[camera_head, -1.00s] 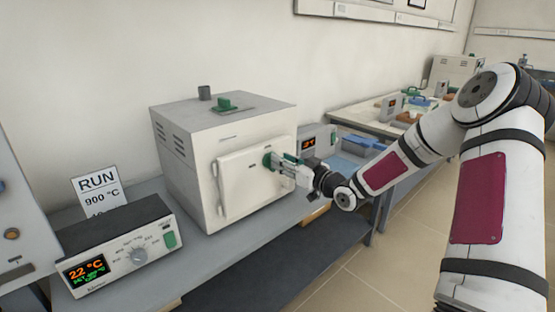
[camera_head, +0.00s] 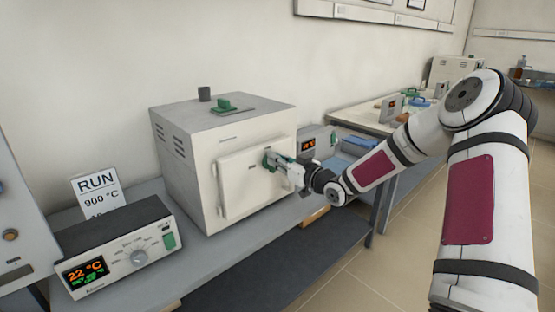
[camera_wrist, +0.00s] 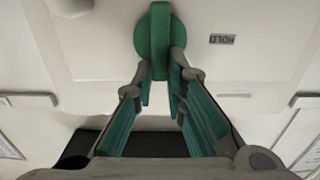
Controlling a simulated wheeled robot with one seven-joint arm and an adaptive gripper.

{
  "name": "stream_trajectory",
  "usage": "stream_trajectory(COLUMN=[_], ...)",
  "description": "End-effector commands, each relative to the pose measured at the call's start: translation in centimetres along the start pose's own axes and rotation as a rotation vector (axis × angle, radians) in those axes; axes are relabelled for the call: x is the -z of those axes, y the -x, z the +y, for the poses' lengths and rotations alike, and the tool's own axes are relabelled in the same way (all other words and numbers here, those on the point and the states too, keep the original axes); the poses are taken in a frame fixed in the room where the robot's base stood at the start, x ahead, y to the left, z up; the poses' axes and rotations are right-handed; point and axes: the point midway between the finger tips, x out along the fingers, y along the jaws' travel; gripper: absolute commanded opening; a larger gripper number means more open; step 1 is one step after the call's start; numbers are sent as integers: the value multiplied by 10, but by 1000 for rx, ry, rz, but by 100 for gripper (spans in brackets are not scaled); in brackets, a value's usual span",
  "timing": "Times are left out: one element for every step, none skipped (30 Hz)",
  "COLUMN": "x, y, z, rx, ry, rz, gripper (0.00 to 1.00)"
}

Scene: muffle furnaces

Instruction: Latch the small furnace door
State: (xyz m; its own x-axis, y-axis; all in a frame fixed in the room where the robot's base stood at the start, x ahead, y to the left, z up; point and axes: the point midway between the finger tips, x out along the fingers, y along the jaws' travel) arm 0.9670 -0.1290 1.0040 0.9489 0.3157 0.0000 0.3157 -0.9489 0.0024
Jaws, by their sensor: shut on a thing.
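The small furnace (camera_head: 190,165) is a cream box on the bench, and its door (camera_head: 243,185) lies against the front, looking shut. A green latch handle (camera_head: 267,160) sits at the door's upper right. In the wrist view the green latch (camera_wrist: 153,35) shows as a round knob with a bar. My gripper (camera_head: 275,162) is at the latch; in the wrist view my gripper (camera_wrist: 162,90) has its fingers closed on the bar. Part of the bar is hidden between the fingers.
A control box (camera_head: 115,245) showing 22 °C stands at left, with a RUN 900 °C card (camera_head: 97,195) behind it. A second bench (camera_head: 375,122) stands at back right. Floor is clear in front.

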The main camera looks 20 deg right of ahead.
Motion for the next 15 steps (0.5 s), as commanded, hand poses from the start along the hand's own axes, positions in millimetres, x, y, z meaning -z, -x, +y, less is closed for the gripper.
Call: stream_trajectory(x=[0,0,0,0,0,0,0,0,0,-1,-1,-1,-1,-2,-2], y=[0,0,0,0,0,0,0,0,-1,-1,-1,-1,-1,-1,-1], z=[0,0,0,-1,-1,-1,-2,-2,-3,-3,-4,-4,-5,-6,-7], rx=[0,0,0,0,0,0,0,1,1,0,0,0,1,1,1], ry=[5,9,17,25,35,50,62,77,100,119,140,169,193,219,253], rz=[0,0,-1,-1,-1,-1,-1,0,0,0,-1,0,0,0,-1], gripper=[0,0,0,0,0,0,0,0,0,0,0,0,0,0,0])
